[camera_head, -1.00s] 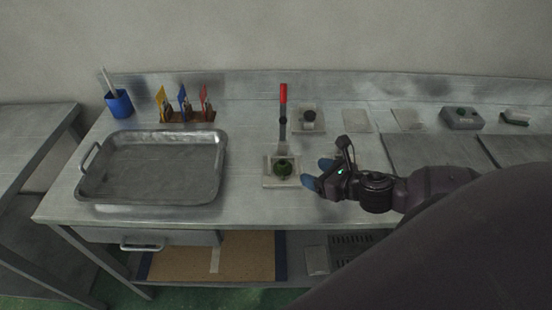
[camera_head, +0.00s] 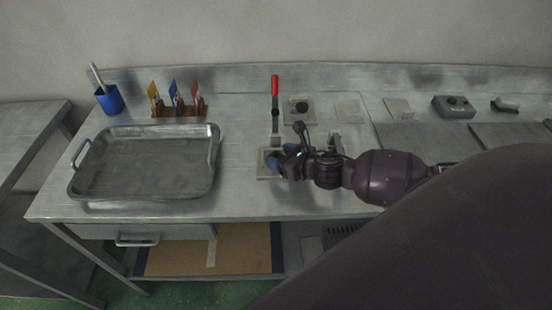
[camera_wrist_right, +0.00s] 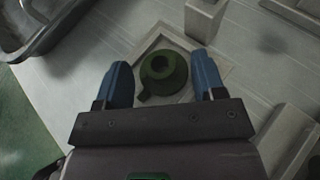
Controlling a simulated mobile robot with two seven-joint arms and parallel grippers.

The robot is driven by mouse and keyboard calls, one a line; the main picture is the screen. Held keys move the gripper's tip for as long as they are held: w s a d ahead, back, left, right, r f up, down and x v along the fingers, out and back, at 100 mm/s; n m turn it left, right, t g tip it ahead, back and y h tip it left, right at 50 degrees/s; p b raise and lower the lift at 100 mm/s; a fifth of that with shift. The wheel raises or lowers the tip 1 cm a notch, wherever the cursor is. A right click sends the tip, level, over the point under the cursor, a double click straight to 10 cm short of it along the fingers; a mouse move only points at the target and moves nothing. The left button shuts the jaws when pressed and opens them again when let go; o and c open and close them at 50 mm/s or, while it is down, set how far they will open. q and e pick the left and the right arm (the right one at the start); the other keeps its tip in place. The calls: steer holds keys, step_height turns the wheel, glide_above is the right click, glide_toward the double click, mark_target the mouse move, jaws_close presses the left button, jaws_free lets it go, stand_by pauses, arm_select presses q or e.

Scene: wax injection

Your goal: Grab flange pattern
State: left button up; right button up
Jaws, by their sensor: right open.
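The flange pattern (camera_wrist_right: 162,73) is a dark green ring-shaped piece with a raised hub and a small tab. It sits in a square pale mould plate (camera_wrist_right: 141,49) on the table, which also shows in the head view (camera_head: 263,174). My right gripper (camera_wrist_right: 163,80) is open, with one blue finger on each side of the green piece; I cannot tell whether either finger touches it. In the head view my right gripper (camera_head: 279,163) is over the plate and hides the pattern. My left gripper is not in view.
A metal tray (camera_head: 146,133) stands to the left on the table. A red-handled lever (camera_head: 275,90) rises just behind the mould plate. A blue cup (camera_head: 109,99) and a coloured card rack (camera_head: 180,112) stand at the back left. Flat plates lie to the right.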

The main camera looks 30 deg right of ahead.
steer(key=shift+w+f, duration=0.1)
steer(key=shift+w, duration=0.05)
steer(key=c, duration=0.5)
steer(key=shift+r, duration=0.2)
